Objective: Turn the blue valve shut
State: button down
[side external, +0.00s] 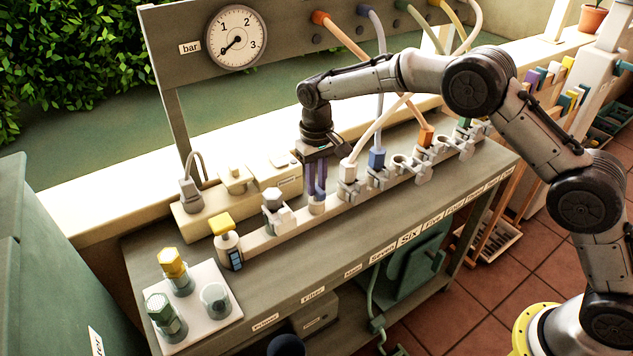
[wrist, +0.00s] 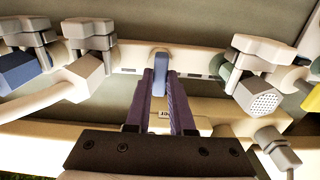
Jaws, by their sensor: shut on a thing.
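The blue valve (wrist: 161,63) shows in the wrist view as a small blue handle standing between my fingertips. My gripper (wrist: 160,78) is shut on it, with one purple finger on each side. In the side view my gripper (side external: 317,191) points straight down over a small pale round valve base (side external: 317,207) on the long rail (side external: 262,237).
A white hose plug (side external: 347,170) and a blue one (side external: 377,158) stand in clamps to the right. A grey clamped fitting (side external: 274,200) stands close to the left. A pressure gauge (side external: 235,38) is on the back panel. A tray (side external: 212,334) holds several pots.

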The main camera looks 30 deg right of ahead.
aim_at(317, 187)
jog(key=shift+r, duration=0.1)
dwell(0.3)
jog(key=c, duration=0.8)
grip_release()
notch_tip(317, 187, up, 14)
jog(key=shift+f, duration=0.1)
